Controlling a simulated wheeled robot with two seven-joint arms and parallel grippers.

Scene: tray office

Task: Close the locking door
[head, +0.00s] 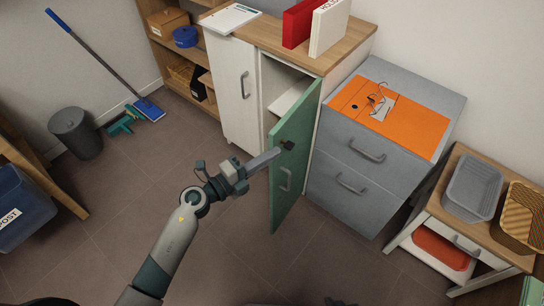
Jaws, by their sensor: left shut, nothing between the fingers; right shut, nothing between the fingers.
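The green locking door (300,135) stands ajar on the wooden-topped cabinet, swung out toward me, and its free edge is on the left. A dark lock knob (287,145) and a pale handle (285,180) are on its visible face. My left gripper (276,154) is shut and empty. Its tip is at the door's free edge, just below and left of the lock knob; I cannot tell whether it touches. My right gripper's fingers are not in view.
A white cupboard door (235,92) is left of the opening, with a shelf (290,98) inside. A grey drawer unit (345,165) stands close on the right. Far right is a side table (440,215) with trays.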

